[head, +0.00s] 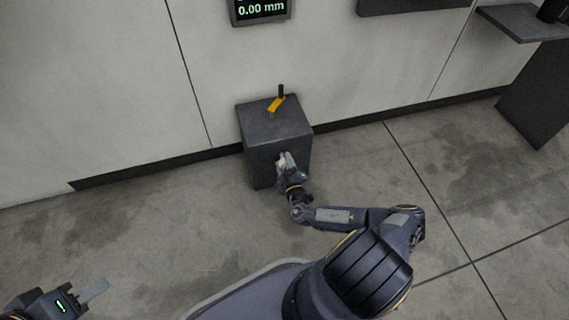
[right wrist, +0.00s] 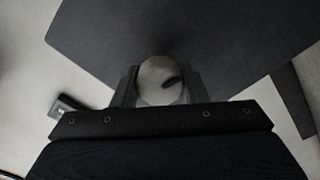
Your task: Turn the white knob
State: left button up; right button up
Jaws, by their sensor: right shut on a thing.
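The white knob (right wrist: 160,82) shows in the right wrist view as a pale round disc with a dark mark on its right side. It sits against the front face of a dark grey box (head: 262,116), which stands by the wall in the head view. My right gripper (right wrist: 158,88) is shut on the knob, with one finger on each side of it.
A yellow lever with a black upright handle (head: 277,103) is on top of the box. A wall display (head: 262,10) above reads 0.00 mm. A dark shelf stand (head: 535,95) is at the right. The concrete floor around the box is clear.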

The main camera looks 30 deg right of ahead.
jog(key=shift+a, duration=0.1)
jog(key=o, duration=1)
jog(key=shift+c, duration=0.2)
jog(key=shift+s, duration=0.15)
jog(key=shift+s, duration=0.35)
jog(key=p+v, duration=0.2)
jog(key=v, duration=0.5)
jog(key=shift+p, duration=0.3)
jog(key=shift+w, duration=0.1)
